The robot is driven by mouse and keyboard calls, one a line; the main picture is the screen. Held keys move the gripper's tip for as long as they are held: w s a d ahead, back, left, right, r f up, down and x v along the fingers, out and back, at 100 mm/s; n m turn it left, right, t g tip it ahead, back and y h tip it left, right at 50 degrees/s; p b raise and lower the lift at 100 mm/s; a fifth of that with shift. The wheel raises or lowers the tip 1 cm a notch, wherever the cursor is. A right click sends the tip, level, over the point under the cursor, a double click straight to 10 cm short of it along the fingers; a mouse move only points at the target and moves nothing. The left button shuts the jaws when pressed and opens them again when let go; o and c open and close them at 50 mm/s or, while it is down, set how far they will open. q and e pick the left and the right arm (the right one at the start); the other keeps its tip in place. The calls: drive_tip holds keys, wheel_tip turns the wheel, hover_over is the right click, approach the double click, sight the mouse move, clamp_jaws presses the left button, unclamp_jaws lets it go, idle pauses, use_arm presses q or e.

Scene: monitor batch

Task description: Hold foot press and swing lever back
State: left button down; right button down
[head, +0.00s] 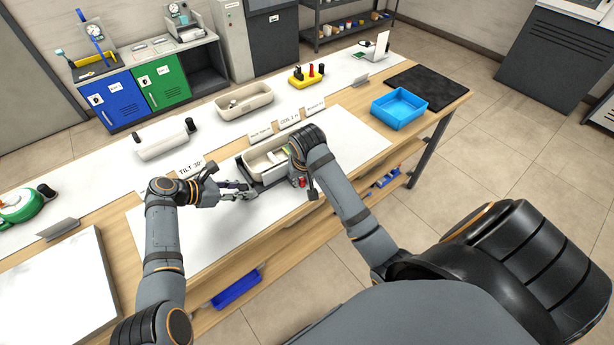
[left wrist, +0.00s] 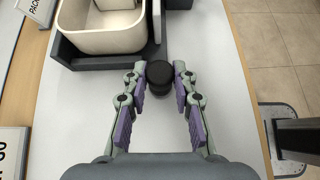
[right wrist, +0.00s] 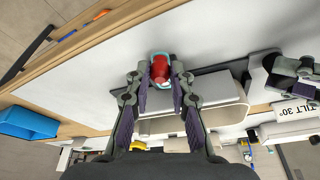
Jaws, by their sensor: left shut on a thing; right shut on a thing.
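A dark fixture (head: 247,173) on the white mat holds a cream tub (head: 258,162); the tub also shows in the left wrist view (left wrist: 100,42). My left gripper (head: 246,191) is at the fixture's near left corner. In the left wrist view its fingertips (left wrist: 159,78) are shut on a black round knob (left wrist: 160,74). My right gripper (head: 301,178) is at the fixture's right end. In the right wrist view its fingertips (right wrist: 160,75) are shut on a red part (right wrist: 160,69) with a light blue rim. Which part is the lever and which the foot press, I cannot tell.
Behind the fixture stand small label cards (head: 289,120), a second cream tub (head: 243,101) and a yellow holder (head: 307,76). A blue tray (head: 399,106) stands to the right. A TILT 30° card (head: 191,168) stands close to my left arm. The mat's front is clear.

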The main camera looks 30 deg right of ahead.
use_arm(q)
drive_tip(key=shift+f, duration=0.1)
use_arm(e)
drive_tip(key=a+m, duration=0.1)
drive_tip(key=m, duration=0.1)
drive_tip(key=w+a+m+h, duration=0.1)
drive_tip(key=m, duration=0.1)
drive_tip(key=a+m+g, duration=0.1)
drive_tip(key=m, duration=0.2)
drive_tip(key=shift+w+h, duration=0.3)
drive_tip(key=shift+w, duration=0.1)
drive_tip(key=c, duration=1.2)
unclamp_jaws()
drive_tip(key=shift+d, duration=0.1)
drive_tip(key=shift+o, duration=0.5)
drive_tip(key=shift+s+d, duration=0.15)
use_arm(q)
drive_tip(key=c, duration=1)
unclamp_jaws()
